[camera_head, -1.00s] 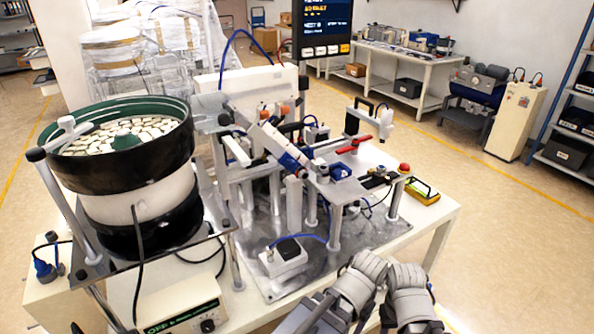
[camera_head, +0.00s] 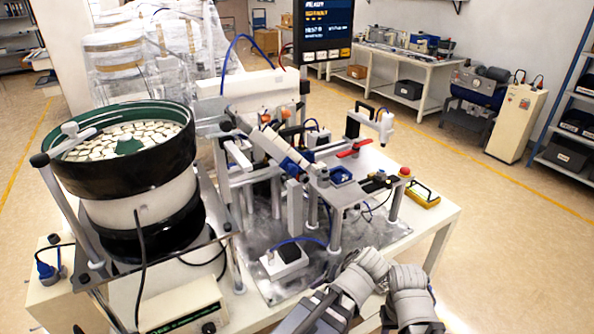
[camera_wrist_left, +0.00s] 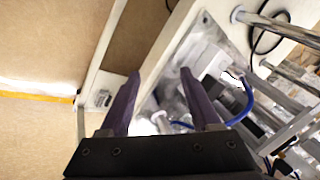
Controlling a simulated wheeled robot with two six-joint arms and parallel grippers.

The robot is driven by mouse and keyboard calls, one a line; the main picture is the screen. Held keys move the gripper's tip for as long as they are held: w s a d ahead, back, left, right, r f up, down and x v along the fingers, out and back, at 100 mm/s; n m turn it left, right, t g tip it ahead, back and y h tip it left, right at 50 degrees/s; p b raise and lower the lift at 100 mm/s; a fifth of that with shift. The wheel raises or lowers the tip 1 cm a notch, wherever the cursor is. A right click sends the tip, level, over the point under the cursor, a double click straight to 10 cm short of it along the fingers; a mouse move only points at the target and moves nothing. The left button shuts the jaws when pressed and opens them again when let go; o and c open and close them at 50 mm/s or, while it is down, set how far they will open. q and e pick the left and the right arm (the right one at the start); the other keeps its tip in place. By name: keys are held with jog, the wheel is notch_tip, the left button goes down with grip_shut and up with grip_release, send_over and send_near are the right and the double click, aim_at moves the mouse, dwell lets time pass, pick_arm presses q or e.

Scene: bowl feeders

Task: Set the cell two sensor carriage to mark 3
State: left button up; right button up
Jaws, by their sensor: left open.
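The machine on the table has a slanted rail with a white and blue cylindrical body (camera_head: 278,148), a blue block (camera_head: 341,175) on its right-hand plate, and a red lever (camera_head: 354,149). I cannot tell which part is the cell two sensor carriage, and no mark numbers are readable. My left gripper (camera_wrist_left: 160,72) shows in the left wrist view with its two dark fingers apart and nothing between them. It hangs over the table edge, with the machine's metal base plate (camera_wrist_left: 203,25) beyond. In the head view only my arm links show at the bottom; neither gripper's fingers are visible.
A bowl feeder (camera_head: 125,165) with pale parts stands at the left, above a control box (camera_head: 180,305). A white sensor box (camera_head: 286,260) with a blue cable sits on the base plate. A yellow device (camera_head: 425,194) lies at the table's right corner. Floor right of the table is clear.

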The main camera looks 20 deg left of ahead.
pick_arm(q)
jog(key=w+a+r+n+t+y+p, duration=0.1)
jog(key=w+a+r+n+t+y, duration=0.1)
jog(key=w+a+r+y, duration=0.3)
jog(key=w+a+r+n+t+y+p, duration=0.1)
jog(key=w+a+r+n+t, duration=0.15)
jog(key=r, duration=0.35)
jog(key=n+t+y, duration=0.3)
jog(key=t, duration=0.1)
send_near(294, 170)
jog(key=shift+p+x, duration=0.3)
jog(key=shift+x, duration=4)
grip_shut()
